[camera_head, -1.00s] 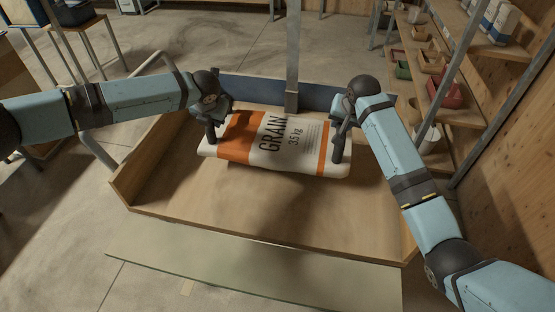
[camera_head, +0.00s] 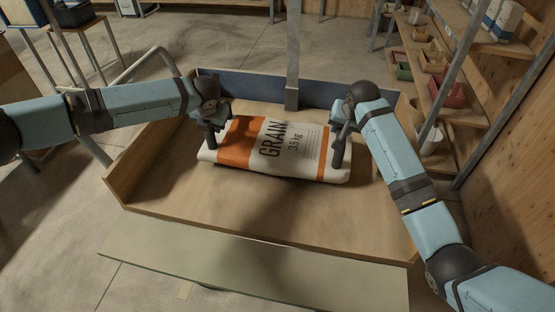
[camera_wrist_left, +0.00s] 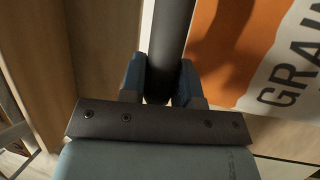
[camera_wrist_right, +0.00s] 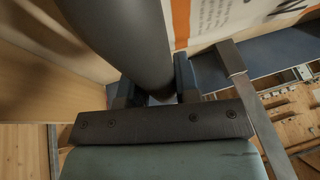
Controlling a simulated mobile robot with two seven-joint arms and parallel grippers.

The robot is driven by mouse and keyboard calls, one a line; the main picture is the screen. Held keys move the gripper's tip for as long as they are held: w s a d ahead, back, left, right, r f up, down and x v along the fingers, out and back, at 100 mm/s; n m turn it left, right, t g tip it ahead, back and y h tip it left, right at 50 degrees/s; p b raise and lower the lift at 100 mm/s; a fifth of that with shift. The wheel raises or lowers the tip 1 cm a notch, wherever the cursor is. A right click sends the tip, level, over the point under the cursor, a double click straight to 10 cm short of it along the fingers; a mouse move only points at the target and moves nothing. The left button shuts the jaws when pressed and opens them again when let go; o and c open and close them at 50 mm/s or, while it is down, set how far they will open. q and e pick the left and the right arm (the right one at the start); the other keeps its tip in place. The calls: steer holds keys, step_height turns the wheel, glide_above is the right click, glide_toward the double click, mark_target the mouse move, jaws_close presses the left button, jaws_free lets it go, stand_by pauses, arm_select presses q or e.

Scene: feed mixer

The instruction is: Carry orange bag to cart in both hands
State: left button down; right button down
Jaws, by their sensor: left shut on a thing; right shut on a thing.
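The orange bag (camera_head: 299,148), white with orange bands and printed GRAIN 35 kg, lies flat over the wooden bed of the cart (camera_head: 245,215), near its back. It looks to rest on the bed. My left gripper (camera_head: 213,133) is at its left end and my right gripper (camera_head: 338,148) at its right end, both shut. In the left wrist view, a dark round bar runs between the fingers (camera_wrist_left: 161,85), with the bag (camera_wrist_left: 240,55) to its right. In the right wrist view, a similar bar runs between the fingers (camera_wrist_right: 160,85). The exact contact with the bag is hidden.
The cart has low wooden sides and a dark blue back panel (camera_head: 325,95). A grey post (camera_head: 293,50) rises behind it. A pale green board (camera_head: 250,268) spans the front. Shelves with bins (camera_head: 447,92) stand at right. The bed in front of the bag is bare.

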arm_select(q)
steer(key=shift+w+a+f+b, duration=0.1)
steer(key=shift+a+f+b, duration=0.05)
steer(key=shift+f+b, duration=0.25)
arm_select(e)
steer(key=shift+w+d+f, duration=0.1)
steer(key=shift+f, duration=0.25)
arm_select(q)
steer(key=c, duration=1.2)
jaws_free()
steer(key=shift+f, duration=0.15)
arm_select(e)
steer(key=c, duration=1.2)
jaws_free()
steer(key=shift+f, duration=0.25)
arm_select(q)
steer(key=o, duration=0.4)
steer(key=shift+s, duration=0.2)
steer(key=shift+c, duration=0.2)
arm_select(e)
steer(key=o, duration=0.4)
steer(key=shift+r, duration=0.15)
steer(key=shift+c, duration=0.2)
arm_select(q)
steer(key=shift+s+r, duration=0.1)
steer(key=shift+r, duration=0.1)
arm_select(e)
steer(key=shift+s+r, duration=0.1)
steer(key=shift+s, duration=0.15)
steer(key=shift+w, duration=0.1)
